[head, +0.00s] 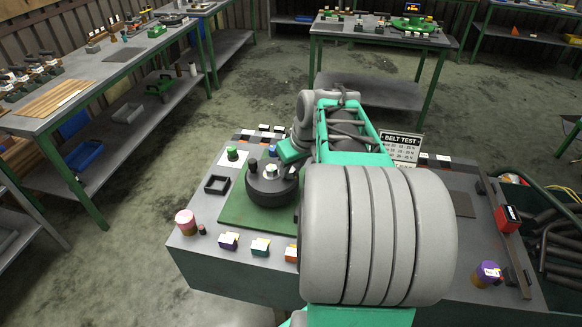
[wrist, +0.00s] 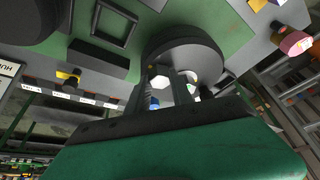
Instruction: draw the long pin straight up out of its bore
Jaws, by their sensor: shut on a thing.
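A dark round disperser body (head: 268,190) sits on a green mat (head: 238,207) on the near bench, with short posts and a pale hex part (head: 271,170) on top. My gripper (head: 280,155) is over its far right side. In the wrist view, my gripper's two dark fingers (wrist: 163,82) reach toward the round body (wrist: 190,45). They are shut on a slim part, which I take to be the long pin; the fingers mostly hide it. A blue part (wrist: 153,102) shows between them. I cannot tell how much of the pin is in its bore.
A black square frame (head: 217,185) and a green-topped piece (head: 232,153) lie left of the body. A pink cylinder (head: 185,222) and several coloured blocks (head: 260,246) line the front edge. A belt test sign (head: 402,148) stands behind my arm, which hides the bench's middle.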

